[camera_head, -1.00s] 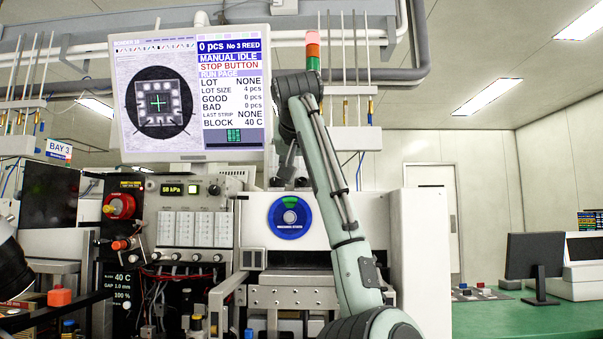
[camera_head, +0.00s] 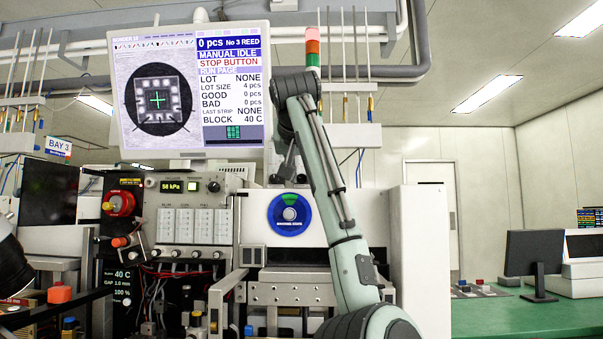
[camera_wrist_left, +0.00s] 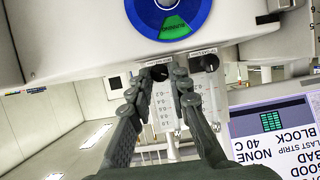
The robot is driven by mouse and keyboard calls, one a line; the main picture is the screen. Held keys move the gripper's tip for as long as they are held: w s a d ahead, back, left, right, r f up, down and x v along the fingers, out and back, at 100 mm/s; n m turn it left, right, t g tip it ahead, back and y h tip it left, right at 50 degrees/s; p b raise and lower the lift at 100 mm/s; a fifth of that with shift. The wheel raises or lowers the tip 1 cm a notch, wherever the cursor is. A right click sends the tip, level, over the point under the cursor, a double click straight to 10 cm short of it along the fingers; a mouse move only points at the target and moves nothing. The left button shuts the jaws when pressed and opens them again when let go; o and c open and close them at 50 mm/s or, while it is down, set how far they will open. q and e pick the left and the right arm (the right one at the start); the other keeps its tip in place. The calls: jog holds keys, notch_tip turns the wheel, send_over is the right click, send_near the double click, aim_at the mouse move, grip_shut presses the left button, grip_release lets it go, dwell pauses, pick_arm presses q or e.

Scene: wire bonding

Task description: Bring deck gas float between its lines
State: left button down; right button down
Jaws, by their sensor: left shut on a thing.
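My left gripper (camera_wrist_left: 156,82) has its two dark fingers closed around a small black knob (camera_wrist_left: 158,72) at the end of a clear flow tube (camera_wrist_left: 163,100) with a printed scale. A second black knob (camera_wrist_left: 205,62) and its scaled tube stand just right of the fingers in the wrist view. The label beside the knobs is too small to read. The float and its lines cannot be made out. In the head view my left gripper (camera_head: 287,168) is small and dark, below the monitor and above the blue disc. My right gripper is not in view.
A blue round disc (camera_head: 290,214) is on the white machine front below the gripper. The monitor (camera_head: 190,90) hangs close at the upper left. A signal tower (camera_head: 312,48) rises behind my arm. A green bench (camera_head: 515,316) stands at the right.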

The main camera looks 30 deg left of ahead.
pick_arm(q)
jog(key=n, duration=0.1)
jog(key=n+t+h, duration=0.1)
jog(key=n+h, duration=0.1)
jog(key=n, duration=0.1)
jog(key=shift+s+a+t, duration=0.15)
jog(key=shift+a+t, duration=0.15)
jog(key=shift+t, duration=0.1)
jog(key=shift+h, duration=0.3)
dwell(0.4)
jog(key=c, duration=1.4)
grip_release()
jog(key=shift+v, duration=4.05)
jog(key=shift+f, duration=0.1)
